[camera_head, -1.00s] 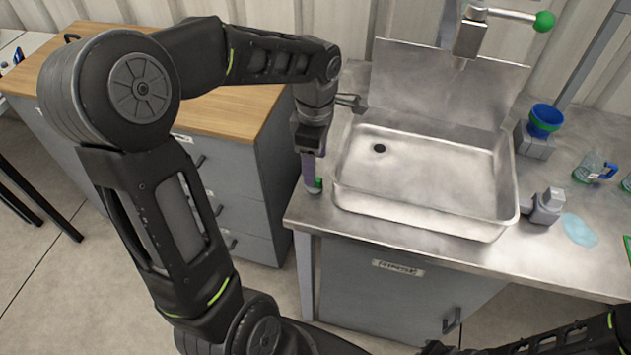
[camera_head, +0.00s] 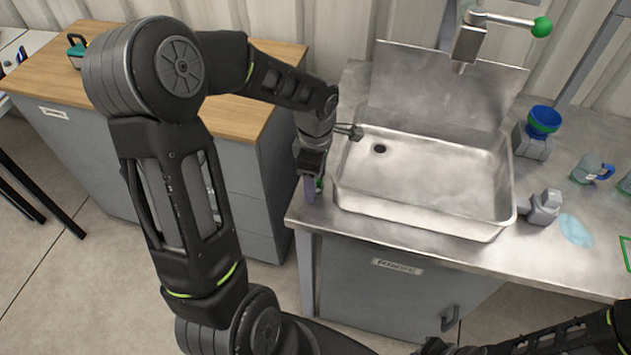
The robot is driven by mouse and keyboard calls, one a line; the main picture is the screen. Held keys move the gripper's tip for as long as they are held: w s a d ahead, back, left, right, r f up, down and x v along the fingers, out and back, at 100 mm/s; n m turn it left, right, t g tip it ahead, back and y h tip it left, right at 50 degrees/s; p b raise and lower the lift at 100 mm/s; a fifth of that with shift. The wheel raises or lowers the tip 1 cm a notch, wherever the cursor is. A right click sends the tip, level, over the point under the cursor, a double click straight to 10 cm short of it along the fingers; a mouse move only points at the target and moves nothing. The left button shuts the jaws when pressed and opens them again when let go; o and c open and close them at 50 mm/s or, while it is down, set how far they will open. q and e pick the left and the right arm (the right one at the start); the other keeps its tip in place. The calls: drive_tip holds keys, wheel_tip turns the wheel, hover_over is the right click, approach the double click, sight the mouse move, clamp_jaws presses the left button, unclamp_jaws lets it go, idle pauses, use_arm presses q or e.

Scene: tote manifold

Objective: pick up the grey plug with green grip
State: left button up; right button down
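A small green piece (camera_head: 319,184), which looks like the plug's green grip, shows at the left front corner of the steel counter, left of the sink. The rest of the plug is hidden by my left gripper, so its grey body cannot be made out. My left gripper (camera_head: 310,188) points down right beside the green piece, its purple-grey fingers low at the counter edge. Whether the fingers are open or closed on the plug cannot be told. My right arm enters at the bottom right, and its gripper fingers do not show.
A steel sink basin (camera_head: 420,180) stands right of my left gripper. A tap with a green knob (camera_head: 543,26) rises behind it. A blue and green cup (camera_head: 543,120), a grey fitting (camera_head: 544,205) and a clear jug (camera_head: 588,168) stand to the right. A wood-topped cabinet (camera_head: 225,115) is left.

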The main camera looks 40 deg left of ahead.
idle(0.5)
use_arm(q)
clamp_jaws()
idle(0.5)
